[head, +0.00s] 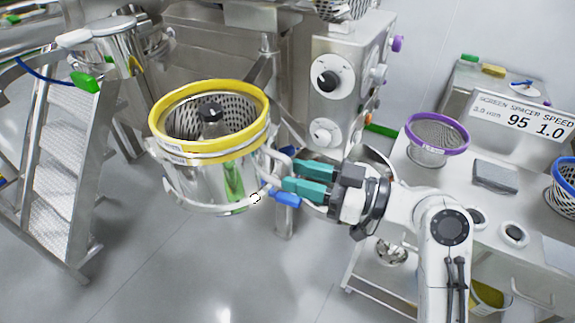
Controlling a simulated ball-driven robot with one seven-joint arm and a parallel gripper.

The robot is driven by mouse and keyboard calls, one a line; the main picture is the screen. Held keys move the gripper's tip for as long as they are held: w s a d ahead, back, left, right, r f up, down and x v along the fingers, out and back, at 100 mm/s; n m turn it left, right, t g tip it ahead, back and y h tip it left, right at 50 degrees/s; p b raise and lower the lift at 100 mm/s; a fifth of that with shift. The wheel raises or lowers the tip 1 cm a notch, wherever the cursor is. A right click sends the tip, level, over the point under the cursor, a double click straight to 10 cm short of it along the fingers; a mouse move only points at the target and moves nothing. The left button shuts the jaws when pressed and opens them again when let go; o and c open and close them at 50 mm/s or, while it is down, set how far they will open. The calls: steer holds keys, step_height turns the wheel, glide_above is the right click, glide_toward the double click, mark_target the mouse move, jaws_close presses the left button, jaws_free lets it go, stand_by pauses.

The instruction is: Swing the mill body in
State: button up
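The mill body (205,182) is a steel drum with a yellow ring (252,147) around its top and a perforated screen (182,120) inside. It hangs out in the left middle of the head view, apart from the machine housing. A pale curved bar (178,192) runs around its lower side. My gripper (288,177) has teal fingers at the right side of the drum, beside the looped bar there. The fingers lie close together, and their tips meet the bar area. Whether they close on the bar is not clear. A blue handle (284,198) sits just below the fingers.
The steel machine housing (345,55) with dials stands behind. Steps (60,150) stand at the left. A bench at the right holds a purple-ringed screen (436,138), a grey block (495,176) and a display sign (515,115). The floor (190,270) in front is clear.

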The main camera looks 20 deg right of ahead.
steer(key=shift+x, duration=1.4)
jaws_close()
